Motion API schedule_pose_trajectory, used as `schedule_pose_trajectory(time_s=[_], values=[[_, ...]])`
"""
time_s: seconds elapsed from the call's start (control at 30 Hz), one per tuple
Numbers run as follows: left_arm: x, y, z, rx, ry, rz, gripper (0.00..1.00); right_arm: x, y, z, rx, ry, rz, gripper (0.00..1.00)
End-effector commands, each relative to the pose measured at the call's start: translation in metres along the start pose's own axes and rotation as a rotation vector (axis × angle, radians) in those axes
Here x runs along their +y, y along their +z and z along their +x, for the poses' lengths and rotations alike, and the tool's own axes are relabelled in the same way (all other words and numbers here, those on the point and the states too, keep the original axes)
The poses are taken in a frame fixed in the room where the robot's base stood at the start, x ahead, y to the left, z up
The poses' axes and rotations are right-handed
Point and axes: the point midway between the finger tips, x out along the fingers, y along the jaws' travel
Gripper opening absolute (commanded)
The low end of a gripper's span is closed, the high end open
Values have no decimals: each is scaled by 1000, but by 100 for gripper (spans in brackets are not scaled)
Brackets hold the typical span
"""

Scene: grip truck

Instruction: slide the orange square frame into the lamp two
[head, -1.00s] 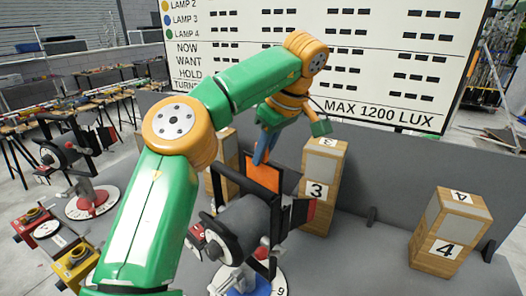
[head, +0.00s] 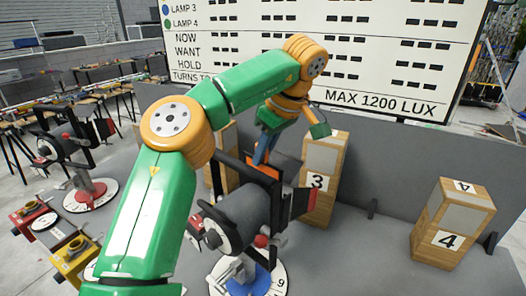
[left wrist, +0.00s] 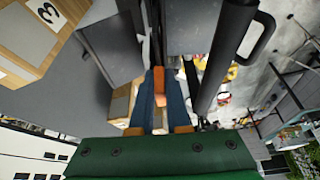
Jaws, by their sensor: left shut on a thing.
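My left gripper (head: 261,155) has blue fingers and is shut on the orange square frame (head: 264,170). It holds the frame from above, at the front of a grey lamp (head: 240,210) with black flaps on a blue round base. Only the upper part of the orange frame shows; the rest is hidden behind the lamp's black edge. Its exact seating in the holder cannot be told. In the left wrist view, an orange strip (left wrist: 160,88) shows between the blue fingers (left wrist: 160,112), beside black bars. I see no number on this lamp. My right gripper is not in view.
Wooden blocks marked 3 (head: 322,165) and 4 (head: 452,225) stand to the right. A grey low wall (head: 400,170) runs behind. Another lamp (head: 70,150) with a red base stands left. Red (head: 35,215) and yellow (head: 75,260) boxes are at lower left.

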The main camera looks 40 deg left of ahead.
Motion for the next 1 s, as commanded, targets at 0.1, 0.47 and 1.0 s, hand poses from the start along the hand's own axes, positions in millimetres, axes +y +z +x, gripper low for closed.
schedule_pose_trajectory(time_s=[0.1,0.47,1.0], values=[[0,0,0,0,0,0,0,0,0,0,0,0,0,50],[0,1,3,0,0,0,0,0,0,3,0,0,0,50],[0,9,21,0,0,0,0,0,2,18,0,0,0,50]])
